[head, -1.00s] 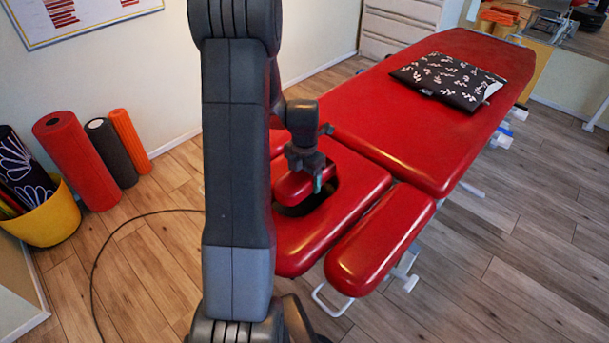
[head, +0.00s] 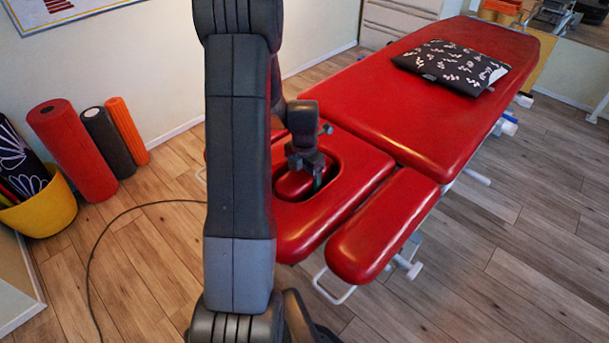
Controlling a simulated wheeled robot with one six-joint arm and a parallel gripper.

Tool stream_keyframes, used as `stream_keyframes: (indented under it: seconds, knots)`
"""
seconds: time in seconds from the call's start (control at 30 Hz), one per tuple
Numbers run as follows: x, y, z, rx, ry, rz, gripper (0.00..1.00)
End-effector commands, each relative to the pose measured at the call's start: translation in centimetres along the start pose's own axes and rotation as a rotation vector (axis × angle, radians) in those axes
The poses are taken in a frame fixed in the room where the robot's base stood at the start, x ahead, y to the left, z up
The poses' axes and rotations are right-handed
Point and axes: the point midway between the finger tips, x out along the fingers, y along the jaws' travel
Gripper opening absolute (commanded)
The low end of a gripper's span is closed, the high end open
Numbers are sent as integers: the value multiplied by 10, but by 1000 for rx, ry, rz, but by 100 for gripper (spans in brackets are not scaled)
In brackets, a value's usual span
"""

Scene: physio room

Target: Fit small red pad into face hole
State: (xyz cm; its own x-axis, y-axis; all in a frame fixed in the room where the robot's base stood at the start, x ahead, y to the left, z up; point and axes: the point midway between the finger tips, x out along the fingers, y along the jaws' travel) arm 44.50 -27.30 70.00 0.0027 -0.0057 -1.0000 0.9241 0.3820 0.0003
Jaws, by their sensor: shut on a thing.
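The small red pad (head: 293,185) is in my gripper (head: 306,176), which is shut on it. The pad sits low at the face hole (head: 290,196), inside its outline in the head view, with a dark gap showing along its front edge. My arm hides the left side of the hole. Whether the pad touches the hole's walls cannot be told. The hole is in the red headrest section (head: 357,178) of the treatment table.
A red armrest pad (head: 383,225) stands at the headrest's right. A dark patterned cushion (head: 450,68) lies on the table's main section (head: 405,115). Foam rollers (head: 72,150) and a yellow bin (head: 42,208) stand by the left wall. A dark cable (head: 97,240) runs across the floor.

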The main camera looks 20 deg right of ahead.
Motion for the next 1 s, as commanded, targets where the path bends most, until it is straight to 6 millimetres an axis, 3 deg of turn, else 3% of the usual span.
stream_keyframes:
  seconds: [0.13, 0.17, 0.27, 0.3, 0.67, 1.0]
  knots:
    - [0, 0, 0, 0, 0, 0, 48]
    - [0, 0, 0, 0, 0, 0, 78]
    - [0, 0, 0, 0, 0, 0, 98]
    - [0, 0, 0, 0, 0, 0, 100]
    - [-9, 0, 0, 0, -1, 1, 100]
    - [-82, 1, 1, 0, -5, 4, 100]
